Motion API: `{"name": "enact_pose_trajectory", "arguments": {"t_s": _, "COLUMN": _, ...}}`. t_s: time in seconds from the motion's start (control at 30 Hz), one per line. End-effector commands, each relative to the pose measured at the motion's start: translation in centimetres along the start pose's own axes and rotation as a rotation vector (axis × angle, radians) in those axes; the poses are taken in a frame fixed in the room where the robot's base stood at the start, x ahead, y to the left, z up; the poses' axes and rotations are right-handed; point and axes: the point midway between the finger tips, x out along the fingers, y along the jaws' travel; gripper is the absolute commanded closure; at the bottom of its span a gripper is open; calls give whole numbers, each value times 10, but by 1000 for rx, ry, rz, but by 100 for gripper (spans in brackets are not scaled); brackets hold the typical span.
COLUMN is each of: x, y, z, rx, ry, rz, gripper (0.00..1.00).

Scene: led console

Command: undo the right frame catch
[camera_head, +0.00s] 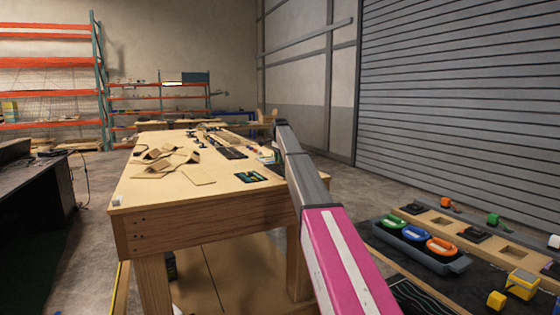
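I cannot make out a frame catch in this view; nothing shown can be told to be the right one. My arm, pink and grey, reaches up from the bottom middle and crosses in front of the right side of the wooden table (180,212). My gripper cannot be seen. A small dark green board (250,177) lies on the table near its front right, left of my arm. Some small items farther back beside my arm are partly hidden and too small to tell.
Brown cardboard-like pieces (152,164) lie on the table. At right, a grey tray (455,266) holds green, blue and orange ring-like pieces, beside a wooden board with cutouts and a yellow block (522,284). A dark desk (30,205) stands at left. Floor shows between desk and table.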

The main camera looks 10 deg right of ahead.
Motion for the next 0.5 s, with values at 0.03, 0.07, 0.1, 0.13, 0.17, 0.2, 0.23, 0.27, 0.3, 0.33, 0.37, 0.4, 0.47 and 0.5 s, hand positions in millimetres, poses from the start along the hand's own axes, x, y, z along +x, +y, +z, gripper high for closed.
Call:
{"name": "enact_pose_trajectory", "arguments": {"t_s": 0.03, "x": 0, "y": 0, "z": 0, "rx": 0, "ry": 0, "rz": 0, "gripper": 61}}
{"name": "enact_pose_trajectory", "arguments": {"t_s": 0.07, "x": 0, "y": 0, "z": 0, "rx": -1, "ry": 0, "rz": 0, "gripper": 61}}
{"name": "enact_pose_trajectory", "arguments": {"t_s": 0.1, "x": 0, "y": 0, "z": 0, "rx": -1, "ry": 0, "rz": 0, "gripper": 61}}
{"name": "enact_pose_trajectory", "arguments": {"t_s": 0.13, "x": 0, "y": 0, "z": 0, "rx": -1, "ry": 0, "rz": 0, "gripper": 61}}
{"name": "enact_pose_trajectory", "arguments": {"t_s": 0.17, "x": 0, "y": 0, "z": 0, "rx": -1, "ry": 0, "rz": 0, "gripper": 61}}
{"name": "enact_pose_trajectory", "arguments": {"t_s": 0.2, "x": 0, "y": 0, "z": 0, "rx": -1, "ry": 0, "rz": 0, "gripper": 61}}
{"name": "enact_pose_trajectory", "arguments": {"t_s": 0.23, "x": -1, "y": 0, "z": 0, "rx": -1, "ry": 0, "rz": 0, "gripper": 61}}
{"name": "enact_pose_trajectory", "arguments": {"t_s": 0.27, "x": -2, "y": 0, "z": 0, "rx": -1, "ry": 0, "rz": 0, "gripper": 61}}
{"name": "enact_pose_trajectory", "arguments": {"t_s": 0.3, "x": -3, "y": 0, "z": 0, "rx": -1, "ry": 0, "rz": 0, "gripper": 61}}
{"name": "enact_pose_trajectory", "arguments": {"t_s": 0.33, "x": -5, "y": 0, "z": 0, "rx": -1, "ry": 0, "rz": 0, "gripper": 61}}
{"name": "enact_pose_trajectory", "arguments": {"t_s": 0.37, "x": -7, "y": 0, "z": 0, "rx": -1, "ry": 0, "rz": 0, "gripper": 61}}
{"name": "enact_pose_trajectory", "arguments": {"t_s": 0.4, "x": -10, "y": 0, "z": 0, "rx": -1, "ry": 0, "rz": 0, "gripper": 61}}
{"name": "enact_pose_trajectory", "arguments": {"t_s": 0.47, "x": -17, "y": -1, "z": 0, "rx": -1, "ry": 0, "rz": 0, "gripper": 61}}
{"name": "enact_pose_trajectory", "arguments": {"t_s": 0.5, "x": -22, "y": -1, "z": 0, "rx": -1, "ry": 0, "rz": -1, "gripper": 61}}
